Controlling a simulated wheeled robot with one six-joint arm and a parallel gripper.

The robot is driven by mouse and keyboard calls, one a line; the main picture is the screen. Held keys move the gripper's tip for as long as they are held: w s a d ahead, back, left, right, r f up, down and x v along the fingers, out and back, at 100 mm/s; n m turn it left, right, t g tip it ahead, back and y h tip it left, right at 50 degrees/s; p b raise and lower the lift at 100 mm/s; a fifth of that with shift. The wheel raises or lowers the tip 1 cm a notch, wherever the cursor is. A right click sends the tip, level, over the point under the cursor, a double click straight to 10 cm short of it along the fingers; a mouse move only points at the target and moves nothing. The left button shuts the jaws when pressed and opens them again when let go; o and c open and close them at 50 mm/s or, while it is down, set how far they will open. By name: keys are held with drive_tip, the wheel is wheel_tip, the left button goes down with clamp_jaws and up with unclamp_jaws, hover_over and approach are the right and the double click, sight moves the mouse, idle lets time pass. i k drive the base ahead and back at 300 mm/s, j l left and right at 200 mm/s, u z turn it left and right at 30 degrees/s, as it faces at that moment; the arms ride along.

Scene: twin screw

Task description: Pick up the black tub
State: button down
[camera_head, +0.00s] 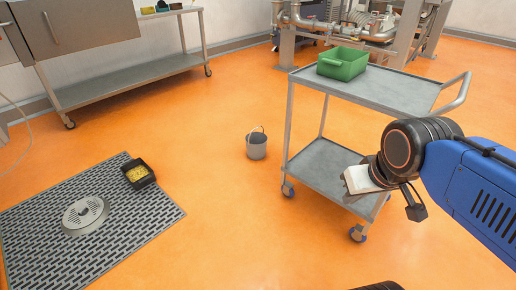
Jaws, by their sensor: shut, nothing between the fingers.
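A black tub (138,172) with yellow contents sits on the grey floor grating at the left, near the grating's upper right side. My gripper (350,186) is at the end of my blue arm on the right, in front of the trolley's lower shelf in the picture. It is shut and empty, well apart from the tub. Its fingertips are small and partly hidden against the trolley.
A grey trolley (405,92) carries a green bin (342,63) on top. A grey bucket (256,144) stands on the orange floor left of it. A round drain cover (85,214) lies on the grating (60,258). A steel table (130,80) stands at the back left.

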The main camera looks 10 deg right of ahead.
sight(139, 175)
drive_tip(key=i+j, duration=0.3)
drive_tip(key=i, duration=0.15)
drive_tip(key=i+j+u, duration=0.1)
drive_tip(key=i+j, duration=0.2)
drive_tip(key=i, duration=0.15)
drive_tip(key=i+j, duration=0.25)
drive_tip(key=i, duration=0.25)
drive_tip(key=i+j+u, duration=0.1)
drive_tip(key=i+j, duration=0.15)
drive_tip(key=i, duration=0.2)
drive_tip(key=i+j, duration=0.25)
drive_tip(key=i, duration=0.25)
